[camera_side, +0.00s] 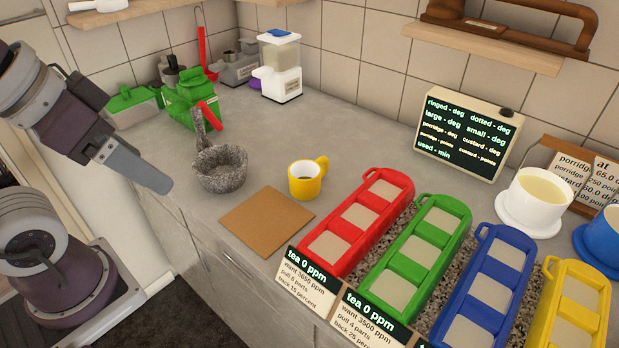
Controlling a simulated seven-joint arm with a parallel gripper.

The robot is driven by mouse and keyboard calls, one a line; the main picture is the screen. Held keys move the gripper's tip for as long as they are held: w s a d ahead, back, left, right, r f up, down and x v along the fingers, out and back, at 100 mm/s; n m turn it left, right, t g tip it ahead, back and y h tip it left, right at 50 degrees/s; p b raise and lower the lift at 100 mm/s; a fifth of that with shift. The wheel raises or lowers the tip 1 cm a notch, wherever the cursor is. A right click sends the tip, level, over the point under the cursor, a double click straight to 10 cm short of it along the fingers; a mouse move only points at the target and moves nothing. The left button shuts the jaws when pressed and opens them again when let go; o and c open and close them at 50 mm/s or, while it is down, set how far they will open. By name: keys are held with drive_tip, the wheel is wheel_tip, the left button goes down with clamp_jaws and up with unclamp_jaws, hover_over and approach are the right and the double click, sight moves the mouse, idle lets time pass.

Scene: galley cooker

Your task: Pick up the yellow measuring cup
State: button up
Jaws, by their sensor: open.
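The yellow measuring cup (306,181) stands upright on the grey counter, just behind the brown square board. It is yellow outside and pale inside, with dark contents or shadow at the bottom. Its handle points to the upper right. My gripper (160,184) is at the left, in front of the counter's edge, well apart from the cup. A long grey finger shows side on, and nothing is seen held in it.
The brown board (266,221) lies in front. A red tray (374,232) and a green tray (420,250) stand to the right. A white dispenser (280,68) stands behind. Clear counter lies behind the cup.

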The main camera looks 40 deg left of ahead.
drive_tip(key=w+r+m+g, duration=0.25)
drive_tip(key=w+m, duration=0.35)
drive_tip(key=w, duration=0.7)
drive_tip(key=m+g, duration=0.3)
drive_tip(key=m, duration=0.8)
hover_over(321, 163)
wheel_tip(321, 163, down, 15)
drive_tip(key=shift+s+a, duration=0.1)
drive_tip(key=shift+s, duration=0.05)
drive_tip(key=shift+m, duration=0.5)
drive_tip(key=f, duration=0.6)
drive_tip(key=w+f, duration=0.1)
drive_tip(key=f, duration=0.2)
drive_tip(key=shift+a+f, duration=0.2)
drive_tip(key=shift+f, duration=0.1)
drive_tip(key=shift+c, duration=0.4)
clamp_jaws()
